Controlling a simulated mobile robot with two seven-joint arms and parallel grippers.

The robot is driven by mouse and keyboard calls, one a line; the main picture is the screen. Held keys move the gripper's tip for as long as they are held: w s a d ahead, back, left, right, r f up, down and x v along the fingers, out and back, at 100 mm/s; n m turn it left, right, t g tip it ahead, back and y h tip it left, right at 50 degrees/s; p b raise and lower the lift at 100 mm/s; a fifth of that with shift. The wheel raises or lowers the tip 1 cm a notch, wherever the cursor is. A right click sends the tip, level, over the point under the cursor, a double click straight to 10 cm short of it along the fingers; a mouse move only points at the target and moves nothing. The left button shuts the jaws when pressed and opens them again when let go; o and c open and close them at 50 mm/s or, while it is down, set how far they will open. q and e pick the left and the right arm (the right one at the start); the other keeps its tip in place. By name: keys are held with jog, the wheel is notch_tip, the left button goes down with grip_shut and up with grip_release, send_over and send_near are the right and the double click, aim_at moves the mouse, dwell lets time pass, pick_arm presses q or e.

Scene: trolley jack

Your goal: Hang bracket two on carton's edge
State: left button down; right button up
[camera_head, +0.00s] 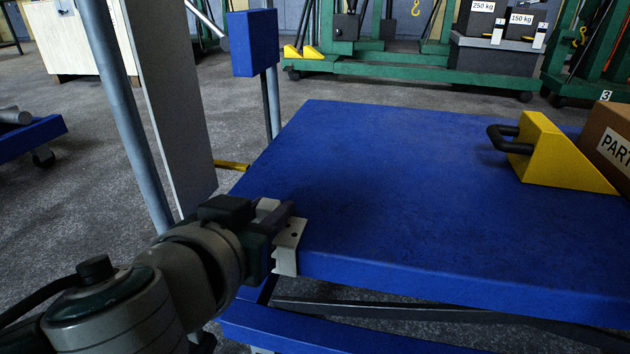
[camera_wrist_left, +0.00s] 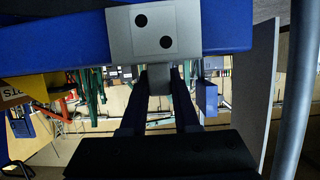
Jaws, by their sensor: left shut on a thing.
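A light grey metal bracket (camera_head: 290,240) with round holes is at the near left corner of the blue platform (camera_head: 430,200). One face lies level with the top, and another hangs down in front of the side. I cannot tell whether it touches. My left gripper (camera_head: 279,214) is shut on the bracket. In the left wrist view the fingers (camera_wrist_left: 159,92) pinch its small tab, and its two-hole plate (camera_wrist_left: 140,45) overlaps the blue edge. A brown carton (camera_head: 604,122) labelled "PART", cut off by the picture's edge, stands at the platform's right. My right gripper is not in view.
A yellow wedge (camera_head: 558,155) with a black handle stands just left of the carton. A grey upright panel (camera_head: 170,90) and a metal post (camera_head: 122,105) stand near my left arm. A blue block (camera_head: 252,43) on a post stands behind. The platform's middle is clear.

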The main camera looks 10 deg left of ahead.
pick_arm(q)
jog(key=shift+r, duration=0.1)
notch_tip(320, 180, up, 20)
jog(key=p, duration=1.4)
